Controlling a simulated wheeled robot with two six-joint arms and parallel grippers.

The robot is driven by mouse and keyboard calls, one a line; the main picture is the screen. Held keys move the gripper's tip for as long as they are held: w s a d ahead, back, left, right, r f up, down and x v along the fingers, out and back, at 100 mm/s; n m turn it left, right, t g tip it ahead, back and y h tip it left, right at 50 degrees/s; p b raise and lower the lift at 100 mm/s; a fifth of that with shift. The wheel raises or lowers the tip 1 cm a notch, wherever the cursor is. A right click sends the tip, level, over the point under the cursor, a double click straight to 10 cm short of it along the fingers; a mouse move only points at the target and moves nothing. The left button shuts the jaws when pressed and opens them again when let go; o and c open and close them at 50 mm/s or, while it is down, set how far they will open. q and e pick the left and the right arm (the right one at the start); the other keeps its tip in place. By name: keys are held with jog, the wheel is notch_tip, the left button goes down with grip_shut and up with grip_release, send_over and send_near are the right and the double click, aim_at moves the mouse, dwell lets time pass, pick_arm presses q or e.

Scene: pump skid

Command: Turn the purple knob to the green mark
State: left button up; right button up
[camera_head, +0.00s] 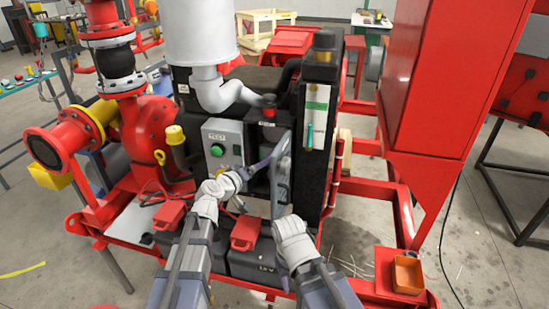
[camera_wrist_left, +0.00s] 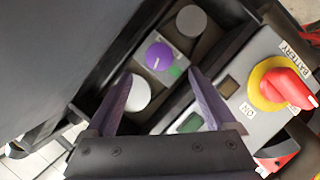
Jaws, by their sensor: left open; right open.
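In the left wrist view, the purple knob (camera_wrist_left: 158,56) sits on a grey plate between two pale knobs. It has a small white line on its face. A green mark (camera_wrist_left: 174,72) lies on the plate just beside the knob, to its lower right. The white line does not appear to point at the mark. My left gripper (camera_wrist_left: 161,78) is open, with its two purple fingers apart and short of the knob, nothing between them. In the head view it (camera_head: 262,163) reaches to the recess of the black housing. My right gripper (camera_head: 281,208) is open by the lower front, its fingertips hard to make out.
A red battery switch on a yellow ring (camera_wrist_left: 270,85) is close on the right in the wrist view. A dark panel (camera_wrist_left: 50,50) fills the left. A grey box with a green button (camera_head: 217,150) and red frame rails surround the housing.

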pick_arm(q)
jog(key=b+x, duration=0.2)
jog(key=x, duration=0.5)
jog(key=shift+w+d, duration=0.15)
jog(key=shift+w, duration=0.15)
jog(key=c, duration=1.4)
jog(key=shift+o, duration=0.2)
